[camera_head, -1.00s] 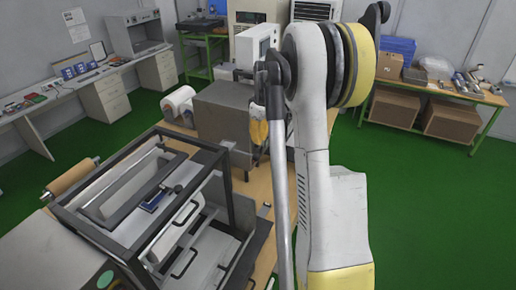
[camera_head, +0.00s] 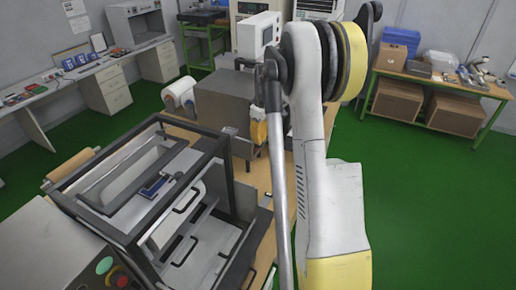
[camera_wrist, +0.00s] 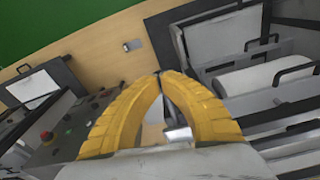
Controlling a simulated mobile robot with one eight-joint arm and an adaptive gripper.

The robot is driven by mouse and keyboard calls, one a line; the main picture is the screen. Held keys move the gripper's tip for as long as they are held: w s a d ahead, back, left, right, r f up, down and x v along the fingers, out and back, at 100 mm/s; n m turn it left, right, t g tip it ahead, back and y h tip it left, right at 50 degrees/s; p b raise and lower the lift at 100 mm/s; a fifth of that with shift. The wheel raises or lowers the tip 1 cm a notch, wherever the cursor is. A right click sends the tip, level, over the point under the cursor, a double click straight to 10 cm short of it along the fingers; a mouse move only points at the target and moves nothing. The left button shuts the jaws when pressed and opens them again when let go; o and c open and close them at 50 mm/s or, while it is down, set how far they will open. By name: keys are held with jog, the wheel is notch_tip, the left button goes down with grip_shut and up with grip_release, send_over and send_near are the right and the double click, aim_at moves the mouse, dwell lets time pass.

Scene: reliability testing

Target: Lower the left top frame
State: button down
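The machine with a dark open frame (camera_head: 228,170) stands at the lower left of the head view. Pale panels with black bar handles (camera_head: 187,199) sit inside it, some tilted and one lower down. In the wrist view, a panel (camera_wrist: 225,40) with a black handle (camera_wrist: 262,44) stands at the upper right, with more handled panels below it. I cannot tell for certain which panel is the left top frame. My gripper (camera_wrist: 160,74) has yellow fingers that meet at their tips, with nothing seen held. In the head view the gripper (camera_head: 258,132) is partly hidden behind my arm, right of the machine.
A control panel with a red button (camera_head: 122,281) is at the front left. Green floor (camera_head: 420,210) is clear at right.

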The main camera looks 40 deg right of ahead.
aim_at(259, 147)
jog(key=shift+f, duration=0.5)
notch_tip(259, 147, down, 3)
jog(key=b, duration=0.2)
jog(key=shift+b, duration=0.4)
jog(key=shift+r, duration=0.2)
jog(key=s, duration=0.2)
jog(key=s+r, duration=0.1)
jog(key=shift+d, duration=0.35)
jog(key=shift+w, duration=0.1)
